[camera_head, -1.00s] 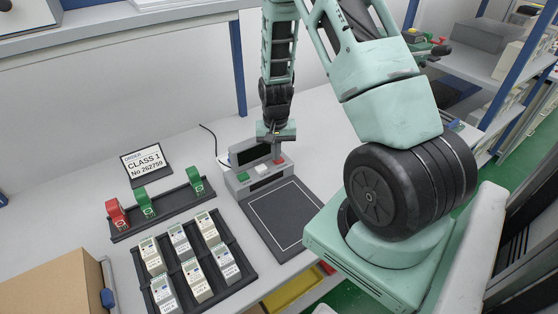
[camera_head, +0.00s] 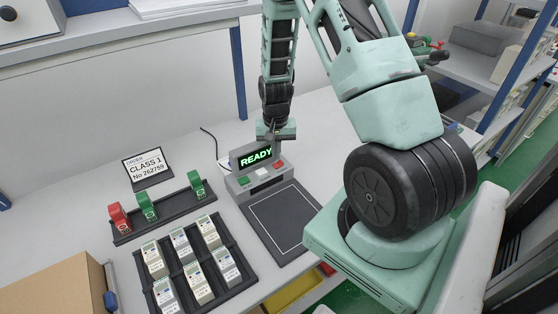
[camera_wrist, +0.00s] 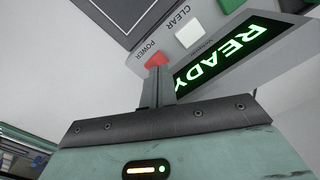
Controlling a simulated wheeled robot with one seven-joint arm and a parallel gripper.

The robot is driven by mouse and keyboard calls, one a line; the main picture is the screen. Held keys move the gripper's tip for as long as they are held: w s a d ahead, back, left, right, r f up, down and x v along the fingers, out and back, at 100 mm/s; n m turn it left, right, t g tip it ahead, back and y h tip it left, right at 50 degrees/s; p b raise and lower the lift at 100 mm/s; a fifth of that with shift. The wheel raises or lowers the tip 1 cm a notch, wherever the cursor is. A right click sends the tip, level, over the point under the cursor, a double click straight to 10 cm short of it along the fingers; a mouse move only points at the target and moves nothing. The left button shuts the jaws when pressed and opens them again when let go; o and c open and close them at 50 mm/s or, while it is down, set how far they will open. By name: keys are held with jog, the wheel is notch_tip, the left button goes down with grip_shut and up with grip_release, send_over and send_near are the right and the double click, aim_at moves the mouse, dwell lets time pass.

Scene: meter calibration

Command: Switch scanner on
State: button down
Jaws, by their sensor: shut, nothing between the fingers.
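The scanner (camera_head: 244,182) stands on the table with its display (camera_head: 256,156) lit, reading READY in green. The display also shows in the wrist view (camera_wrist: 230,50). The red POWER button (camera_head: 279,163) is on the right of its panel; in the wrist view the red button (camera_wrist: 155,61) lies just beyond my fingertips. My gripper (camera_wrist: 157,75) is shut and empty, its tips at or very near the button; I cannot tell whether they touch. In the head view my gripper (camera_head: 274,140) is above the scanner's right end. A white CLEAR button (camera_wrist: 188,33) sits beside the red one.
A dark pad (camera_head: 288,238) with a white outline lies before the scanner. A black tray (camera_head: 244,281) holds several meters. A rack (camera_head: 172,215) holds one red and two green tags. An order sign (camera_head: 146,165) reads CLASS 1. A cardboard box (camera_head: 50,285) stands front left.

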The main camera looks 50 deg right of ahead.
aim_at(276, 165)
notch_tip(276, 165, up, 4)
jog(key=p, duration=0.3)
jog(key=shift+r, duration=0.2)
dwell(0.5)
